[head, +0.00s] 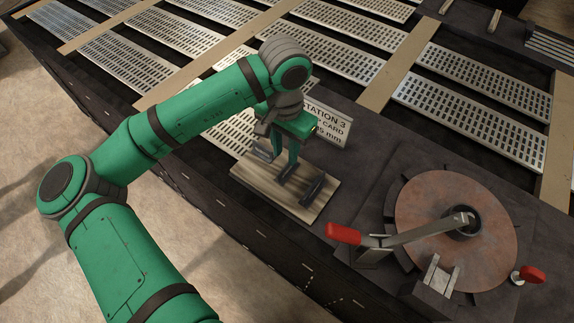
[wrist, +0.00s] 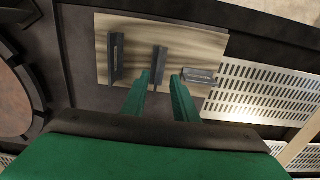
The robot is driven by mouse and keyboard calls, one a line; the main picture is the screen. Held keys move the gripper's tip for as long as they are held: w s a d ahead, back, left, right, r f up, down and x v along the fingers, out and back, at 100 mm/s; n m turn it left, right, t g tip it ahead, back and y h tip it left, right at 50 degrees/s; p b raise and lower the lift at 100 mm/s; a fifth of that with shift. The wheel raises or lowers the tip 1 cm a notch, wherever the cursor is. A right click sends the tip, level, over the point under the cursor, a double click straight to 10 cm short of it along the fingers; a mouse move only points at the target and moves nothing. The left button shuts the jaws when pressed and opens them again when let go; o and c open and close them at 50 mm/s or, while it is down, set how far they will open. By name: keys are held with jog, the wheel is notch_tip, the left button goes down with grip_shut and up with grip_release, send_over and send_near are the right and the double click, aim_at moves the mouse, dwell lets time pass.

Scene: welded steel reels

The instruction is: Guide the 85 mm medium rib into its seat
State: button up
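In the wrist view the order is reversed, with the middle rib (wrist: 159,63) just beyond the fingertips. No size marks are readable, so I cannot tell which is 85 mm. My green gripper (head: 284,157) points down over the board. Its two fingers (wrist: 161,77) are apart and empty, either side of the middle rib's line. A round copper-brown disc (head: 430,200) with a central hub stands at right; the rib's seat is not clearly identifiable.
A lever with a red handle (head: 343,233) reaches across the disc. A notched metal block (head: 438,274) and a red knob (head: 532,273) sit at its near edge. A partly hidden Station 3 card (head: 330,125) stands behind the board. Slotted panels (head: 480,95) lie beyond.

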aim_at(287, 164)
jog(key=shift+d+f, duration=0.2)
jog(key=shift+f, duration=2.95)
grip_shut()
